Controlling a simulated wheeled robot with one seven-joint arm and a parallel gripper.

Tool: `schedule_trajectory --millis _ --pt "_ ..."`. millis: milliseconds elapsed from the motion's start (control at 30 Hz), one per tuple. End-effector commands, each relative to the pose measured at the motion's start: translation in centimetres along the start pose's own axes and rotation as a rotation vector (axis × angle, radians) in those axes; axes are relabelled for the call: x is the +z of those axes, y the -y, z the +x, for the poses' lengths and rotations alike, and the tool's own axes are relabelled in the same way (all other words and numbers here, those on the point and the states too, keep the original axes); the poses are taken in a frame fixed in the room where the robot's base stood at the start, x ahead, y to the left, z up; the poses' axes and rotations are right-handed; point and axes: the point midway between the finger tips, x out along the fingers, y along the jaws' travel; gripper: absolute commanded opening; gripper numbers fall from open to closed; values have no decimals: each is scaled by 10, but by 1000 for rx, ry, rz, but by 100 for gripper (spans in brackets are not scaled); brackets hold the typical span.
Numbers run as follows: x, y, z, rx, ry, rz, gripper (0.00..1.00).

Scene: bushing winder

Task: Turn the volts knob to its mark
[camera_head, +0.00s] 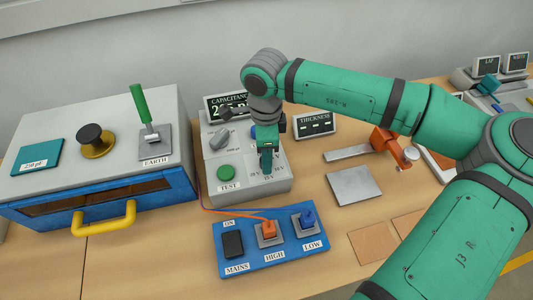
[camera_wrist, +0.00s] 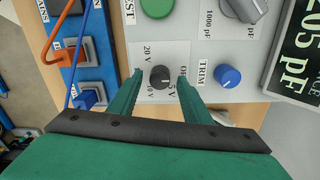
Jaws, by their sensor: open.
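The volts knob is the small dark knob (camera_wrist: 159,76) on the grey meter box, with voltage labels around it, one reading 20 V. In the wrist view it sits between my gripper's two green fingers (camera_wrist: 160,88), with gaps at both sides. My gripper is open and straddles the knob without visibly gripping it. In the head view my gripper (camera_head: 266,160) points down over the box's front right and hides the knob. Some voltage labels are partly covered by the fingers, and I cannot tell which one the knob points to.
Close to the knob are the blue trim knob (camera_wrist: 228,76), the green test button (camera_head: 226,173) and a grey selector knob (camera_head: 219,139). A blue panel (camera_head: 235,267) with a mains switch and plugged leads lies in front. A blue cabinet with a yellow handle (camera_head: 104,219) stands left.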

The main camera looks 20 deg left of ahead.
Motion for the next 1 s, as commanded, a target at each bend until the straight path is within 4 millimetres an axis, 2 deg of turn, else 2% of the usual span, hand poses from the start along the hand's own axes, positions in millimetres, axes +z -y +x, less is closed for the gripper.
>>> schedule_trajectory --millis 167,600,800,1000 --pt "-1 1 -13 -3 -1 1 44" --pt "-1 1 -90 -2 -1 2 44" --pt "-1 0 -106 0 -1 1 44" --pt "0 0 -108 0 -1 0 44"
